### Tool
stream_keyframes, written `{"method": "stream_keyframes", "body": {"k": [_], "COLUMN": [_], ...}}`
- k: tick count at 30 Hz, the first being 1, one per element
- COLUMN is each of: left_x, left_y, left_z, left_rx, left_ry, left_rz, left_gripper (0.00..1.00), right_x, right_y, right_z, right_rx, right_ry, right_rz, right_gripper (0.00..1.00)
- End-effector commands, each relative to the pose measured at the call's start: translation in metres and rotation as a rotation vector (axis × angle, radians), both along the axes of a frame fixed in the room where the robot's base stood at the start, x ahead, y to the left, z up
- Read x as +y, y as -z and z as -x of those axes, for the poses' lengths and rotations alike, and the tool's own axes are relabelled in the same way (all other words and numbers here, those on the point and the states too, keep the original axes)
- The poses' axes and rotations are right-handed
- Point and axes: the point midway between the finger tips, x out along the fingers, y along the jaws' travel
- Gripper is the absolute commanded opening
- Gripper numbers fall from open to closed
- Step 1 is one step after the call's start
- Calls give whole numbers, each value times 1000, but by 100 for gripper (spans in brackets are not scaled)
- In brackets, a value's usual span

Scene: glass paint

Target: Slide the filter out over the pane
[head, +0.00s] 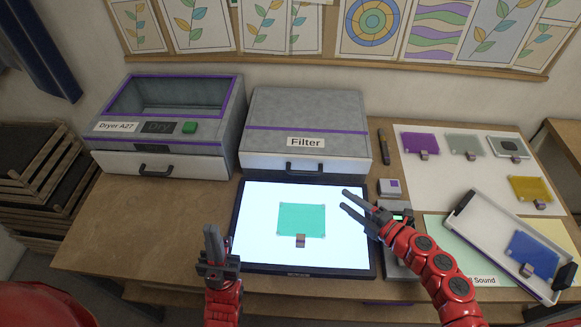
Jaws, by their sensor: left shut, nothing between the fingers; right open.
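The filter unit (305,112) is a grey box with a purple stripe and the label "Filter". It stands at the back of the table behind the light panel. Its white front (268,161) carries a dark handle (299,170). The pane (301,220) is a green square with a small striped tab, lying on the bright light panel (262,251). My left gripper (212,237) is shut and empty near the panel's left front edge. My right gripper (343,200) is open and empty over the panel's right part, to the right of the pane.
A dryer (170,104) labelled "Dryer A27" stands left of the filter unit. Purple (419,141), grey (463,144) and yellow (530,189) panes lie on a white sheet at right. A white tray (489,225) holds a blue pane (532,254). The table's left front is clear.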

Motion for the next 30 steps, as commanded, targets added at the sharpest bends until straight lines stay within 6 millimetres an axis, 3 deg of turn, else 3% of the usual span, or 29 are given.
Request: {"method": "stream_keyframes", "body": {"k": [5, 18, 23, 30], "left_x": [0, 0, 0, 0], "left_y": [-8, -36, -41, -41], "left_z": [0, 0, 0, 0], "left_rx": [0, 0, 0, 0], "left_ry": [0, 0, 0, 0], "left_rz": [0, 0, 0, 0], "left_gripper": [0, 0, 0, 0], "right_x": [14, 86, 106, 119], "right_y": [1, 14, 19, 26], "right_z": [-15, -83, -101, -116], "right_rx": [1, 2, 2, 1], "right_ry": [2, 1, -3, 1], "right_rz": [2, -5, -4, 0], "right_gripper": [50, 50, 50, 50]}}
